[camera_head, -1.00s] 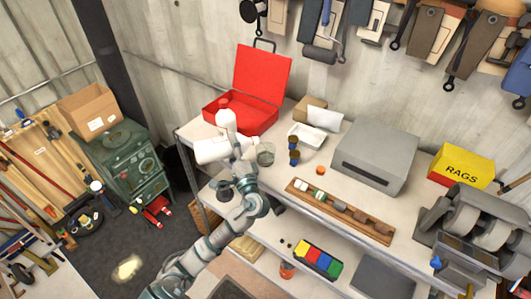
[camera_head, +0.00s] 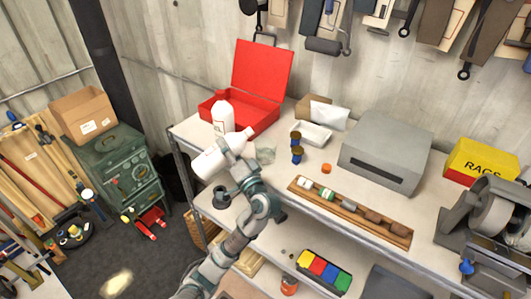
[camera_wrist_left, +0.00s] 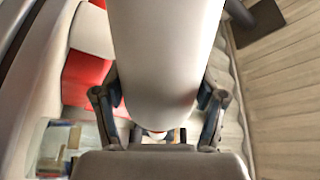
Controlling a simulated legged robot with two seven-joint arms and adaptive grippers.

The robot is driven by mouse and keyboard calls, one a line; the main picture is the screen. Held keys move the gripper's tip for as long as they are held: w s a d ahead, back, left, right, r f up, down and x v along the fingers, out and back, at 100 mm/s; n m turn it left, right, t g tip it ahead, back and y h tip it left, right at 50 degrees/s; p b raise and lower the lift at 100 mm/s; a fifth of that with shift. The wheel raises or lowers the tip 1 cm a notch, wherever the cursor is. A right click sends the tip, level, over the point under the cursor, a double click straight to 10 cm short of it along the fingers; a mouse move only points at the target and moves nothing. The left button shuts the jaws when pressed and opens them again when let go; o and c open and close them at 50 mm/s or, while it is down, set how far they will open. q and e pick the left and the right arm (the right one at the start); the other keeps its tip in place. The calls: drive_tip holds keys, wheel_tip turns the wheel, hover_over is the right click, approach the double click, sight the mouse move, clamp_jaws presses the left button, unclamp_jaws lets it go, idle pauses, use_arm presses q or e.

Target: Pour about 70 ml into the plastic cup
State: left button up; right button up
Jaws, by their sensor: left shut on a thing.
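My left gripper (camera_head: 236,160) is shut on a white bottle (camera_head: 212,161), held tilted on its side above the left end of the bench. Its narrow neck points up and right in the head view, close to the clear plastic cup (camera_head: 266,155). The cup stands on the bench just right of the gripper; its contents cannot be made out. In the left wrist view the white bottle (camera_wrist_left: 166,50) fills the middle between the fingers (camera_wrist_left: 161,100). No stream of liquid can be seen. My right gripper is out of view.
Another white bottle (camera_head: 222,117) stands upright by the open red case (camera_head: 249,119). A grey box (camera_head: 385,153) stands farther right.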

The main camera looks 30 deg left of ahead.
sight(237, 142)
use_arm(q)
drive_tip(key=n, duration=0.1)
drive_tip(key=w+d+r+n+g+b, duration=0.1)
drive_tip(key=n, duration=0.1)
drive_tip(key=shift+w+r, duration=0.1)
drive_tip(key=shift+w, duration=0.05)
drive_tip(key=n, duration=0.1)
drive_tip(key=n+b, duration=0.1)
drive_tip(key=r+n+g, duration=0.1)
drive_tip(key=shift+w+d+r+b, duration=0.1)
drive_tip(key=shift+w+d+b, duration=0.2)
drive_tip(key=n+b, duration=0.1)
drive_tip(key=n, duration=0.1)
drive_tip(key=n+b, duration=0.1)
drive_tip(key=n, duration=0.1)
drive_tip(key=n+g+h+b, duration=0.1)
drive_tip(key=n, duration=0.1)
drive_tip(key=shift+s+a+r, duration=0.25)
drive_tip(key=shift+r, duration=0.15)
drive_tip(key=shift+d+n+h+b, duration=0.1)
drive_tip(key=shift+n+h+b, duration=0.25)
drive_tip(key=shift+n, duration=0.35)
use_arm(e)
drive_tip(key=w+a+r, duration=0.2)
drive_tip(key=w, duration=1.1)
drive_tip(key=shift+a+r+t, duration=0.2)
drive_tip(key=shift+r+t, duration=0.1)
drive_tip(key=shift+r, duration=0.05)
use_arm(q)
drive_tip(key=shift+r, duration=0.1)
